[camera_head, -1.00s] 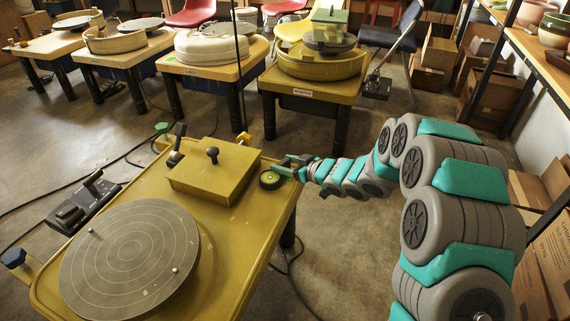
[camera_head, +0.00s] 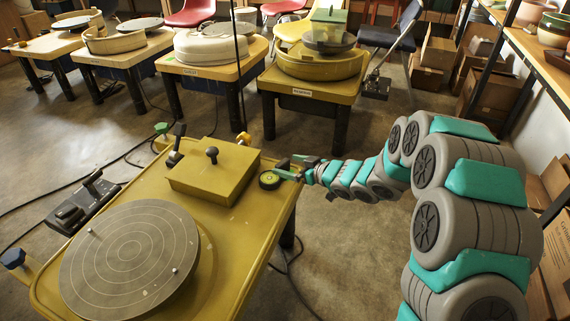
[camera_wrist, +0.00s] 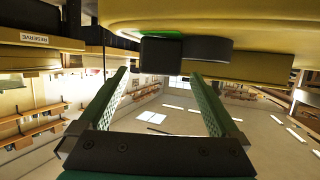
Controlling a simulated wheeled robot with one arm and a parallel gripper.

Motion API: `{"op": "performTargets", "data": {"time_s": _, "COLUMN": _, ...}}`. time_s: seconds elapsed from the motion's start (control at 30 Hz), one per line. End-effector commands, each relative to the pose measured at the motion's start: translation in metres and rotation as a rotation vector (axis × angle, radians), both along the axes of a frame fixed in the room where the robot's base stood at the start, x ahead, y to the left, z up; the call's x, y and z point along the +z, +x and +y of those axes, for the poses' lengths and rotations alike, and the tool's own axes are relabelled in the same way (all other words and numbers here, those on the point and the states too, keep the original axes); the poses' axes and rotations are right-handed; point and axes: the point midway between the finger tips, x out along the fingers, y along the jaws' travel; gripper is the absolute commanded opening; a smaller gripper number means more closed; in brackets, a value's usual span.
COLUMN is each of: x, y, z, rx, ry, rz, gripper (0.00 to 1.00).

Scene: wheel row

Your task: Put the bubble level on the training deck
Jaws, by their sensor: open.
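The bubble level (camera_head: 270,180) is a small round disc with a dark rim and a yellow-green top. It lies flat on the near yellow table, by its right edge. In the wrist view, which looks upside down, the level (camera_wrist: 160,52) is a dark block with a bit of green, just beyond the fingertips. My gripper (camera_head: 285,168) is open at the level's right side, its green fingers (camera_wrist: 160,73) apart with nothing held between them. I cannot tell whether a finger touches the level. No readable label marks which surface is the training deck.
On the near table stand a yellow box (camera_head: 214,172) with a black knob, left of the level, and a grey wheel disc (camera_head: 130,255). A foot pedal (camera_head: 85,204) lies beyond the left edge. Several wheel tables stand behind, one labelled RESERVE (camera_head: 302,92). Shelves line the right.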

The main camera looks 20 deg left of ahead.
Motion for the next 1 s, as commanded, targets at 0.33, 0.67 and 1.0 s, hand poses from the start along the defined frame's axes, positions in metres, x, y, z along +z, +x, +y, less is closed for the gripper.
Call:
{"op": "performTargets", "data": {"time_s": 0.33, "x": 0.026, "y": -0.028, "z": -0.06, "rx": -0.005, "ry": 0.0, "rz": -0.004, "gripper": 0.98}}
{"op": "performTargets", "data": {"time_s": 0.67, "x": 0.033, "y": -0.04, "z": -0.079, "rx": -0.001, "ry": 0.002, "rz": 0.0, "gripper": 0.98}}
{"op": "performTargets", "data": {"time_s": 1.0, "x": 0.038, "y": -0.028, "z": -0.097, "rx": -0.069, "ry": -0.062, "rz": -0.015, "gripper": 0.98}}
